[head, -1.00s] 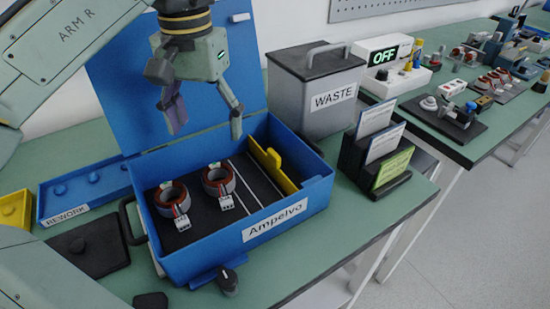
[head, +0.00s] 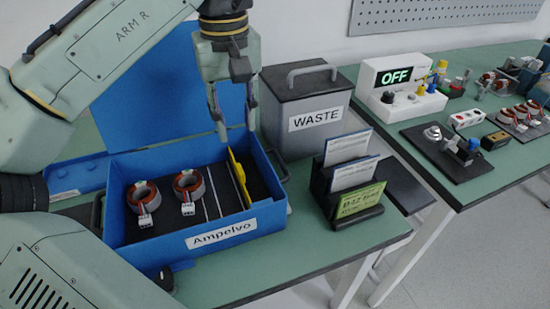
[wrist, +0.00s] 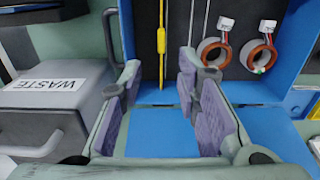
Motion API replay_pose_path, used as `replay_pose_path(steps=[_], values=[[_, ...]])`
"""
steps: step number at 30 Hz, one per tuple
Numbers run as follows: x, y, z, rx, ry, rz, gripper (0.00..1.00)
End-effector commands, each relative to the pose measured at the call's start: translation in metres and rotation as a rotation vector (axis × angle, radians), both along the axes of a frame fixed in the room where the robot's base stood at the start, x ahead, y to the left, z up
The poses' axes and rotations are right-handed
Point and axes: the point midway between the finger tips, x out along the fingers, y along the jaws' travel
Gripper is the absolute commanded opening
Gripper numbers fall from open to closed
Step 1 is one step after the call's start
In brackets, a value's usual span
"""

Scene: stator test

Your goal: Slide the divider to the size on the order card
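The yellow divider (head: 239,179) stands upright across the blue box (head: 180,243) labelled "Ampelvo", right of two white lines on its dark floor. In the wrist view the divider (wrist: 161,42) is a thin yellow strip between and beyond my fingers. My gripper (head: 234,126) is open and empty, pointing down above the back of the box near the divider; its purple-padded fingers also show in the wrist view (wrist: 160,80). A green order card (head: 361,201) stands in a black holder; it seems to start with "B42", the rest is too small to read.
Two copper-wound stators (head: 145,195) (head: 188,186) sit in the left part of the box. The raised blue lid (head: 150,90) is behind them. A grey waste bin (head: 305,108) stands close behind the box. The card holder (head: 328,190) stands to its right.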

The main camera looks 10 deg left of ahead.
Motion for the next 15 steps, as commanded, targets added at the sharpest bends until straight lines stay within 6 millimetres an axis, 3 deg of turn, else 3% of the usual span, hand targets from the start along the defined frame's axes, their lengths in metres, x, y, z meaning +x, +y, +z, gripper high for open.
replay_pose_path(steps=[5,15], values=[[0.0,0.001,-0.017,-0.003,0.002,0.005,0.3],[-0.001,0.001,-0.079,0.001,0.003,0.005,0.3]])
